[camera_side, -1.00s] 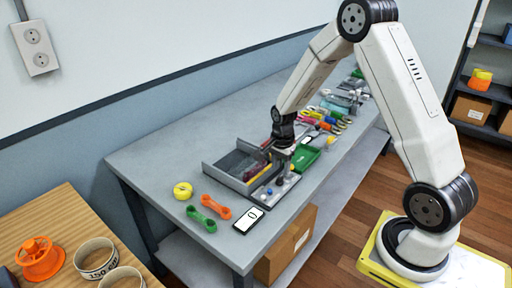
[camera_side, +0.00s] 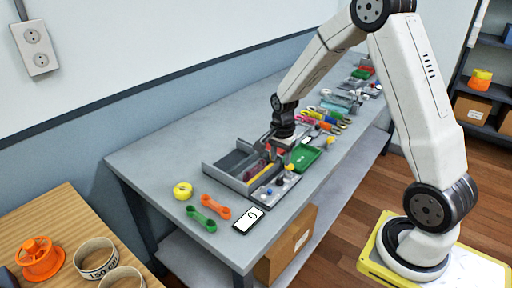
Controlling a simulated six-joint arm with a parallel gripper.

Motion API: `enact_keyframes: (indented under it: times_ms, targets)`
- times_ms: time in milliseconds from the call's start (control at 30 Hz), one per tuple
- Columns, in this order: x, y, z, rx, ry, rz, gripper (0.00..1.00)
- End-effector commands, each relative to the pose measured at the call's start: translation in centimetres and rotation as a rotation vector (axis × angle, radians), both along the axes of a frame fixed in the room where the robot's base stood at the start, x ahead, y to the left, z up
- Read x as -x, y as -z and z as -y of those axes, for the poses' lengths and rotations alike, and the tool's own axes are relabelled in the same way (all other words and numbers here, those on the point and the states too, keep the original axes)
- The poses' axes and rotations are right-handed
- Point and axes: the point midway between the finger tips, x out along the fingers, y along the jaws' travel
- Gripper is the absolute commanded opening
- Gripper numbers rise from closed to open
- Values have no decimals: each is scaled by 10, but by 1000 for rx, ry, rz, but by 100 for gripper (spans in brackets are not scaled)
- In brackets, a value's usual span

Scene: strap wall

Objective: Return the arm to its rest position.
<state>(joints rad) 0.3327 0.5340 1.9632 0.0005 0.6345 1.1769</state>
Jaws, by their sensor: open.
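My gripper (camera_side: 276,150) hangs above the front part of the grey bench (camera_side: 160,150), pointing down. It is over the seam between a grey open tray (camera_side: 217,167) and a small grey board with knobs (camera_side: 272,190). Its fingers are small and dark in this view, and I see nothing held between them. My arm is bent, with its elbow high at the top of the picture.
A green tray (camera_side: 304,157) lies just right of my gripper, with coloured tools (camera_side: 328,122) beyond. The bench's back left is clear.

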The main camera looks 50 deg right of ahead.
Motion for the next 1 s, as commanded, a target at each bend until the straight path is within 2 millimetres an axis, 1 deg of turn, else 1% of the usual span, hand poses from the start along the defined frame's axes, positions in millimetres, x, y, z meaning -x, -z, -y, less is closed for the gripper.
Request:
enact_keyframes:
  times_ms: [167, 267, 500, 700, 800, 900, 1000]
  targets:
    - [10, -12, -23, 12, -197, 27, 51]
    - [19, -20, -40, 25, -358, 48, 51]
    - [49, -37, -82, 69, -785, 103, 51]
    - [79, -45, -112, 117, -1134, 141, 51]
    - [92, -48, -123, 141, -1283, 156, 51]
    - [102, -49, -130, 161, -1395, 168, 51]
    - [109, -50, -134, 173, -1466, 174, 51]
